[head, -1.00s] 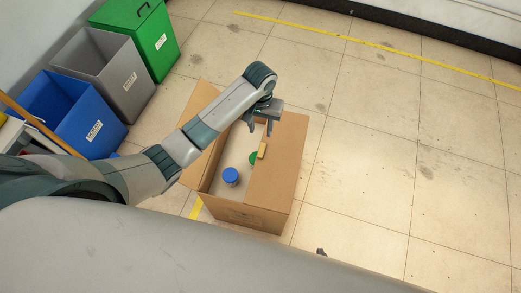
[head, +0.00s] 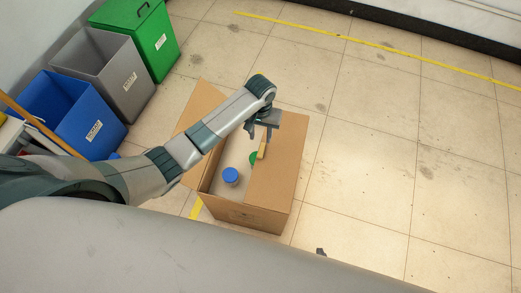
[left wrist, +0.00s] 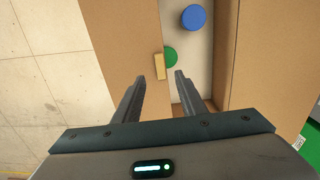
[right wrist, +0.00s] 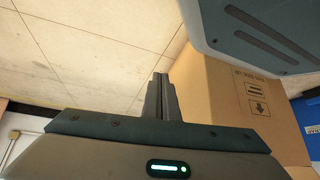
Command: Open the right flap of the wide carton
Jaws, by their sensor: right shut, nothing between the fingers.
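The wide carton (head: 245,216) stands on the floor. Its right flap (head: 283,160) lies over the right part of the top, with a small tan tab (head: 262,150) at its inner edge. My left gripper (head: 259,136) is open above the carton. In the left wrist view, the left gripper (left wrist: 160,76) has its fingers on either side of the line to the tab (left wrist: 159,66); contact cannot be told. The flap (left wrist: 120,40) also shows there. My right gripper (right wrist: 161,76) is shut and empty, beside the carton's printed side (right wrist: 235,95).
The carton's left flap (head: 201,97) is folded outward. Inside are a blue-lidded jar (head: 231,175) and a green round item (head: 253,158), partly hidden. Blue (head: 88,125), grey (head: 122,80) and green (head: 150,40) bins stand at left. Floor right of the carton is clear.

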